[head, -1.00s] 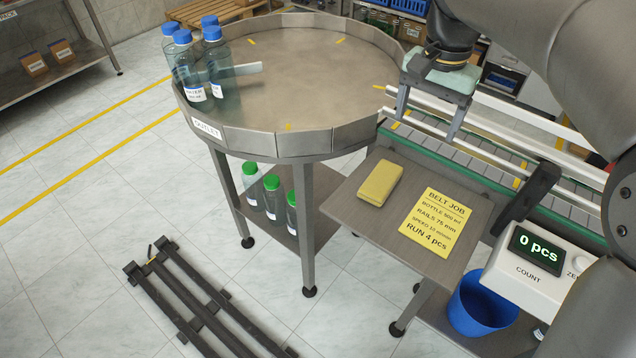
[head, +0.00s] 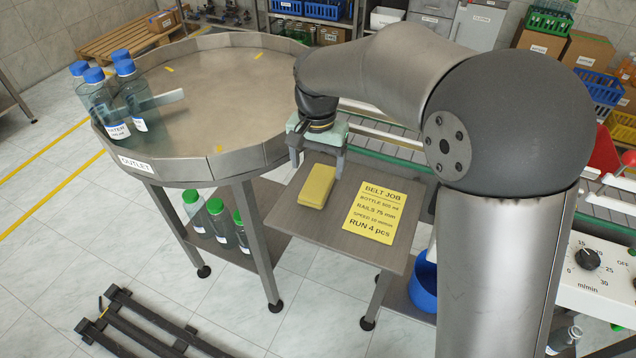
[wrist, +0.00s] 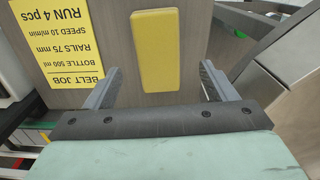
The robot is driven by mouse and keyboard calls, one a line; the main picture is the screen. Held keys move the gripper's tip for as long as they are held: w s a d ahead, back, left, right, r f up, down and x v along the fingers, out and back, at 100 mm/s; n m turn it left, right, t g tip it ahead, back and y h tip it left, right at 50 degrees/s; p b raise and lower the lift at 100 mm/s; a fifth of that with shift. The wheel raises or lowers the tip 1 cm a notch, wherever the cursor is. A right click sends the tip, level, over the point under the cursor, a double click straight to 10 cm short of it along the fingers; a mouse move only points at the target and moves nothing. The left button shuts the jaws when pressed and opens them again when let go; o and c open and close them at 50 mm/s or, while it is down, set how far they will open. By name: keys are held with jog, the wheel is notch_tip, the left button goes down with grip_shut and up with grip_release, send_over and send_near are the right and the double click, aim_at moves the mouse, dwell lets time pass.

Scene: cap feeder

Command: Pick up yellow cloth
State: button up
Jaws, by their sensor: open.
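The yellow cloth (head: 317,186) lies flat as a folded rectangular pad on the small wooden side table (head: 340,238). It also shows in the wrist view (wrist: 155,50), upper middle, between and beyond the two fingers. My gripper (head: 318,160) is over the table's far edge, near the cloth's far end. The cloth looks untouched. How high the fingers are above the table cannot be told.
The yellow belt job sheet (head: 369,211) lies right of the cloth. The round steel turntable (head: 215,85) with several blue-capped bottles (head: 125,95) stands left. A conveyor (head: 390,150) runs behind the table. A blue bin (head: 424,285) stands below the table's right side.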

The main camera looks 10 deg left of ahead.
aim_at(318, 181)
notch_tip(318, 181, down, 5)
jog(key=shift+r+p, duration=0.1)
jog(key=shift+p, duration=0.35)
jog(key=c, duration=1.1)
jog(key=shift+o, duration=0.2)
jog(key=shift+w+r, duration=0.1)
jog(key=shift+r, duration=0.4)
notch_tip(318, 181, up, 2)
jog(key=shift+r, duration=0.15)
jog(key=s+d+r+b, duration=0.3)
jog(key=s+d+r, duration=0.4)
jog(key=s, duration=0.5)
notch_tip(318, 181, up, 3)
jog(key=shift+d+f, duration=0.15)
jog(key=shift+d, duration=0.05)
